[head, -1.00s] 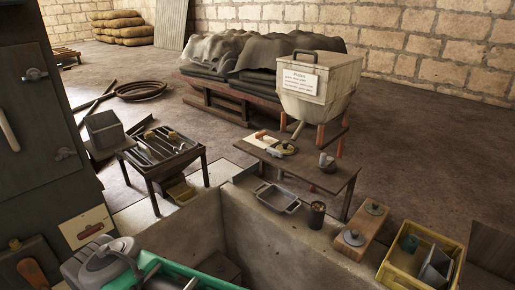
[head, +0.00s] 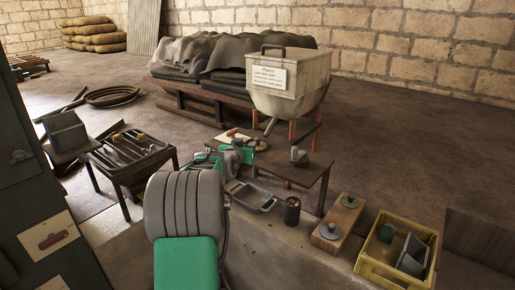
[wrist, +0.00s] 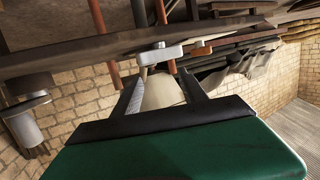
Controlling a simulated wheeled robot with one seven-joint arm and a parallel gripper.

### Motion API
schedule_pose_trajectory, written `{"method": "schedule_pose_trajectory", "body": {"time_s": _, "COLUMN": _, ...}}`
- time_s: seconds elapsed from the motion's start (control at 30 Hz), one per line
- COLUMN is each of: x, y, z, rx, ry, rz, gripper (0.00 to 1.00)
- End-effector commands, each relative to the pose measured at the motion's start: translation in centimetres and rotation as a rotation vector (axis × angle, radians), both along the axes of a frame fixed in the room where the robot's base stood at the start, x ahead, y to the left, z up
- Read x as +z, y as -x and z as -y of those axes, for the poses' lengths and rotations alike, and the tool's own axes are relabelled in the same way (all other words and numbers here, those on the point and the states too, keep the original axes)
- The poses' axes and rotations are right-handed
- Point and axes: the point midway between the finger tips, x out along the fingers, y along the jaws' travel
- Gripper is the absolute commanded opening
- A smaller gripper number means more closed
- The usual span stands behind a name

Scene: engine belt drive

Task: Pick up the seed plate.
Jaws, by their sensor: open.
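A small round plate (head: 259,146) that looks like the seed plate lies on the low brown table (head: 318,170), under the hopper's spout. My gripper (head: 249,153) is at the table's left part, just left of the plate, and the arm partly covers that area. In the wrist view, which looks upside down, my gripper's two dark fingers (wrist: 163,88) stand apart with nothing held between them. A pale flat piece (wrist: 158,54) shows beyond the fingertips along the table edge. It may be the plate seen edge-on; I cannot tell for sure.
The pale hopper (head: 287,92) stands behind the table on reddish legs. A grey weight (head: 299,156) is on the table's right. A metal pan (head: 252,198), a dark can (head: 292,211), a wooden block (head: 340,220) with two knobbed discs and a yellow crate (head: 366,268) stand in front.

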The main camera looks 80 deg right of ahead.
Motion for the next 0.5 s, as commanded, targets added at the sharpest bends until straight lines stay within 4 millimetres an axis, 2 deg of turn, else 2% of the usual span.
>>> {"method": "schedule_pose_trajectory", "body": {"time_s": 0.03, "x": 0.0, "y": 1.3, "z": 0.8, "rx": -0.02, "ry": 0.017, "rz": 0.001, "gripper": 0.5}}
{"method": "schedule_pose_trajectory", "body": {"time_s": 0.1, "x": 0.0, "y": 2.2, "z": 1.8, "rx": -0.033, "ry": 0.028, "rz": 0.001, "gripper": 0.5}}
{"method": "schedule_pose_trajectory", "body": {"time_s": 0.37, "x": -0.7, "y": 2.2, "z": 4.7, "rx": -0.034, "ry": 0.027, "rz": 0.0, "gripper": 0.5}}
{"method": "schedule_pose_trajectory", "body": {"time_s": 0.5, "x": -1.5, "y": 2.2, "z": 6.9, "rx": -0.033, "ry": 0.026, "rz": 0.0, "gripper": 0.5}}
